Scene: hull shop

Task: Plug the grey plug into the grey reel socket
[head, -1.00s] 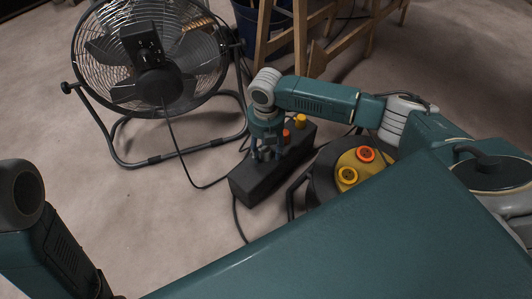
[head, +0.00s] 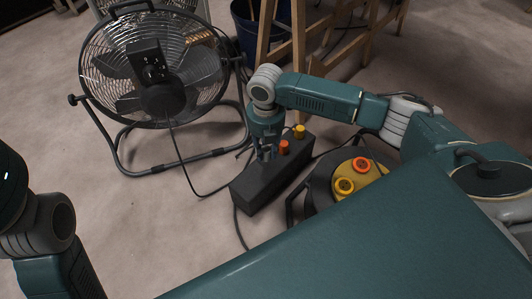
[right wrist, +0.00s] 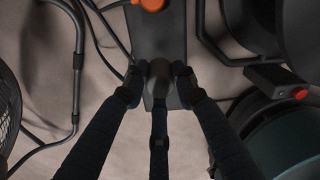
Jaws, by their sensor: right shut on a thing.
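The grey plug (right wrist: 160,72) shows as a grey rounded body between the fingertips in the right wrist view. My right gripper (head: 267,156) is shut on it, over the near half of a long dark box (head: 258,190). I cannot tell whether the plug is seated in the box or just above it. The fingers hide it in the head view. The cable reel (head: 320,190) stands right of the box, with an orange socket (head: 361,164) and a yellow socket (head: 344,186) on its yellow face. No grey socket can be made out. My left gripper is out of view.
An orange plug (head: 284,147) and a yellow plug (head: 300,131) stand on the box's far half. A floor fan (head: 160,75) stands at left. Wooden trestle legs (head: 298,30) and a blue bucket (head: 248,35) are behind. Cables cross the floor around the box.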

